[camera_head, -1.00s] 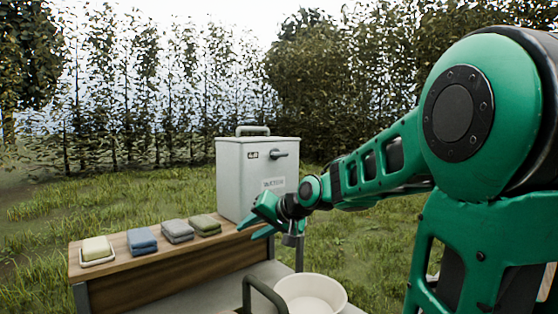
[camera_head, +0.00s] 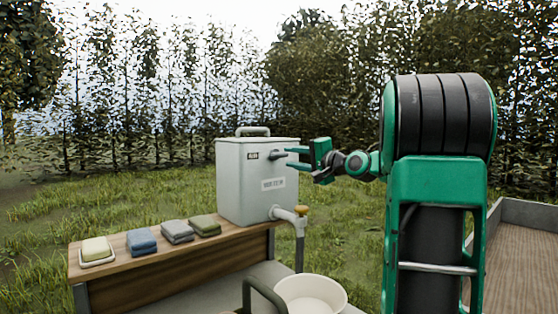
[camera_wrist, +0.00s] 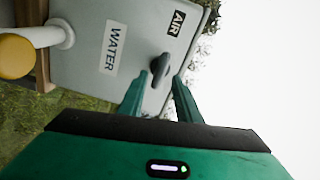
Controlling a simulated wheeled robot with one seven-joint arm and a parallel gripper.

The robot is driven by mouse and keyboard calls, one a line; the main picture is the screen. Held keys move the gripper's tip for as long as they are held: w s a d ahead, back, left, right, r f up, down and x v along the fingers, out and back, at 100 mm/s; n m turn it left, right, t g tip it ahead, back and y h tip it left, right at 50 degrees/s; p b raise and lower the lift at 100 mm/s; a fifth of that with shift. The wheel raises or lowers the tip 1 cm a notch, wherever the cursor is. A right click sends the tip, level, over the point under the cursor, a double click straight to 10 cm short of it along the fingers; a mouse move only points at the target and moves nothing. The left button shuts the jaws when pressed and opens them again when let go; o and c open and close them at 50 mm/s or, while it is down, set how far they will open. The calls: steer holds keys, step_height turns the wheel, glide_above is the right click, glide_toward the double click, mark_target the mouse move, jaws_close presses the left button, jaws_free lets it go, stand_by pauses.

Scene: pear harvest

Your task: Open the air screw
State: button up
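A grey water container (camera_head: 245,196) stands on the wooden bench. The air screw, a dark handle, sits high on its front in the head view (camera_head: 277,154) and below the "AIR" label in the wrist view (camera_wrist: 160,70). My gripper (camera_head: 289,158) is at the right of the screw, level with it. In the wrist view my gripper (camera_wrist: 160,76) is open, with one green finger to each side of the screw's near end. Whether the fingers touch the screw I cannot tell. The "WATER" label (camera_wrist: 115,47) is lower on the same face.
A tap with a yellow knob (camera_head: 301,211) sticks out low on the container. A white basin (camera_head: 310,294) stands below it. Folded cloths (camera_head: 177,231) and a soap dish (camera_head: 97,251) line the bench. A wooden tray (camera_head: 520,257) is at right.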

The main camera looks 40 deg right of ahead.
mark_target(282, 156)
steer(key=w, duration=0.5)
steer(key=shift+w+a, duration=0.25)
steer(key=shift+w, duration=0.05)
